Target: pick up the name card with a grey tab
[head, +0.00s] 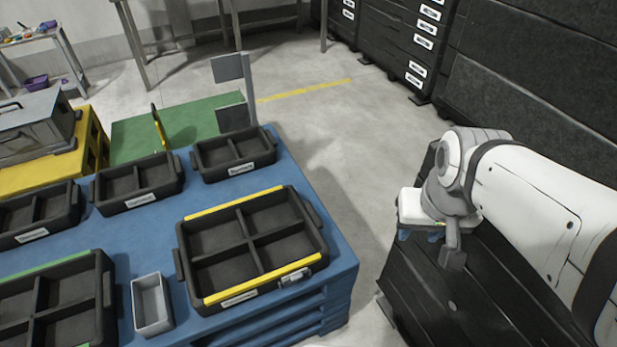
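No card with a grey tab can be made out for certain. A small grey and white piece (295,276) sits at the front rim of the yellow-edged tray (322,232), to the right of that tray's white label; it is too small to tell whether it is a name card. My gripper (418,235) is at the right, over the dark stack and well to the right of that tray. Blue parts show at its underside. Its fingers are too small and partly hidden to tell whether they are open, and I see nothing clearly held.
The blue table (230,215) carries several black divided trays, a green-edged tray (100,290) and a small grey bin (151,304). A grey post with plates (232,118) stands at its back edge. Dark stacked panels (460,310) lie below my arm. Grey floor is clear between.

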